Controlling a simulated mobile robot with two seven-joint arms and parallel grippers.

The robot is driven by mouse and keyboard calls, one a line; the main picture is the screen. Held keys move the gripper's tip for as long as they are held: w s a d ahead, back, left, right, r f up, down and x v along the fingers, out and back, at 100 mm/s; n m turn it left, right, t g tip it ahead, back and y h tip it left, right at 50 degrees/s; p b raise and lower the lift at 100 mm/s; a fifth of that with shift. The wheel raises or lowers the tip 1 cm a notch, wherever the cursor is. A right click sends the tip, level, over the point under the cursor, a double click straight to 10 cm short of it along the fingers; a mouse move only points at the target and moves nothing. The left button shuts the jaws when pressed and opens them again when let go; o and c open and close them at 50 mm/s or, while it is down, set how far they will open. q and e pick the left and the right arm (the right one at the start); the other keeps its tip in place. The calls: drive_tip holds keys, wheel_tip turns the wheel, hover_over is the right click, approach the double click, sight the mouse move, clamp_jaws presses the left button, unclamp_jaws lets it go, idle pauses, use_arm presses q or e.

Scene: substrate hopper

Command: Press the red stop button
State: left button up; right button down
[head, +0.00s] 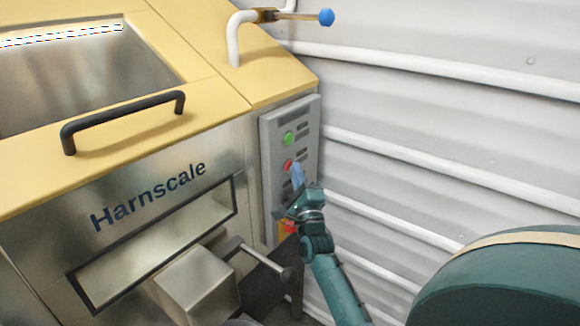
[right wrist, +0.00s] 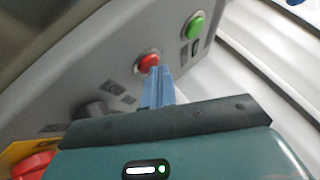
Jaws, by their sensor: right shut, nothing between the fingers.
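The red stop button (head: 288,165) sits on a grey control panel (head: 309,118), below a green button (head: 289,138). In the right wrist view the red button (right wrist: 148,63) shows just beyond the fingertips, with the green button (right wrist: 194,25) to its upper right. My right gripper (head: 296,168) is shut and empty, its blue fingers pointing up at the panel close to the red button. In the right wrist view the fingertips (right wrist: 160,72) lie just right of and below the button; I cannot tell whether they touch it. My left gripper is not in view.
A larger red knob on a yellow plate (right wrist: 35,165) is lower on the panel. The Harnscale hopper (head: 148,195) stands left, with a black handle (head: 125,118) and a protruding lever (head: 270,262). A white corrugated wall (head: 450,110) is behind. A blue-ended valve handle (head: 326,17) is above.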

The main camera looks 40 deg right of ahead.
drive_tip(key=shift+s+d, duration=0.15)
drive_tip(key=shift+s, duration=0.45)
drive_tip(key=shift+s, duration=0.1)
drive_tip(key=s+p, duration=0.1)
drive_tip(key=s, duration=0.1)
drive_tip(key=s+d+p, duration=0.1)
drive_tip(key=s, duration=0.1)
drive_tip(key=shift+s+d, duration=0.2)
drive_tip(key=shift+s, duration=0.15)
idle(0.6)
